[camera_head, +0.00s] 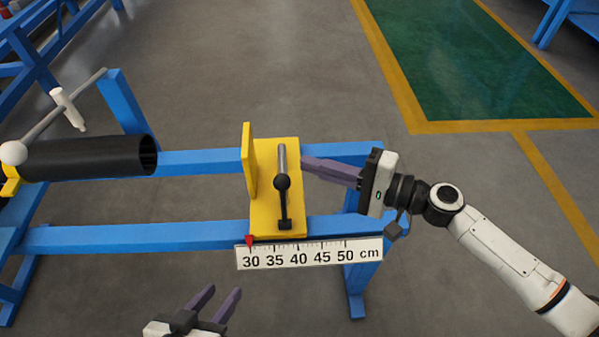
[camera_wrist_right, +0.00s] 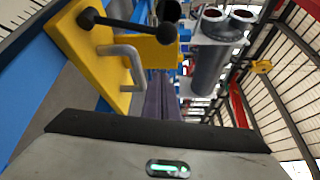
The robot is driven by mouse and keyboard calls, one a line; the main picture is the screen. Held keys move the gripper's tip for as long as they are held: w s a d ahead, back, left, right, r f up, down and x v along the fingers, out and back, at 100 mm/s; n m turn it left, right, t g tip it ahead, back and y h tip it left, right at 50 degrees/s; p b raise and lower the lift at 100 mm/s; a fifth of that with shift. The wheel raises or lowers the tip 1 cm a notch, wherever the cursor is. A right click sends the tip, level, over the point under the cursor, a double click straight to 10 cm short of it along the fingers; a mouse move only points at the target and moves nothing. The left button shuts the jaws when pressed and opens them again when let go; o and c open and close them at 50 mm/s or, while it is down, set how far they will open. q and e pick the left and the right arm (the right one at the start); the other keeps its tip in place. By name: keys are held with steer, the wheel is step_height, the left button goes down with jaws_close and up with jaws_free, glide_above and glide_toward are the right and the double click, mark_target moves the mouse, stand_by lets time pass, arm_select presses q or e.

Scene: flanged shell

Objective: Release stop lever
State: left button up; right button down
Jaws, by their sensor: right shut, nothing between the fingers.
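The stop is a yellow base plate (camera_head: 265,215) with an upright yellow plate (camera_head: 249,165) on its left side, set across the blue rails. The stop lever (camera_head: 284,205) is a black rod with a ball knob near the plate's middle; it also shows in the right wrist view (camera_wrist_right: 125,24). A grey bent handle (camera_head: 282,160) stands beyond the knob and shows in the wrist view (camera_wrist_right: 124,62). My right gripper (camera_head: 306,165) is shut and empty, its purple fingertips just right of the handle; contact cannot be told. My left gripper (camera_head: 224,290) is open and empty below the rails.
A ruler (camera_head: 310,254) marked 30 to 50 cm runs along the front rail, with a red pointer (camera_head: 250,240) near 30. A black tube (camera_head: 90,158) lies at the left. The blue rails (camera_head: 130,236) are bare between tube and stop. Floor is clear beyond.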

mark_target(283, 201)
steer(key=shift+s+a+r+p, duration=0.15)
steer(key=shift+s+a, duration=0.25)
steer(key=shift+a, duration=0.2)
steer(key=shift+s+a+p, duration=0.15)
steer(key=shift+s+a, duration=0.2)
steer(key=shift+a, duration=0.2)
steer(key=shift+s+a+r+p, duration=0.15)
steer(key=shift+s+a, duration=0.25)
steer(key=shift+a, duration=0.2)
steer(key=shift+f, duration=0.1)
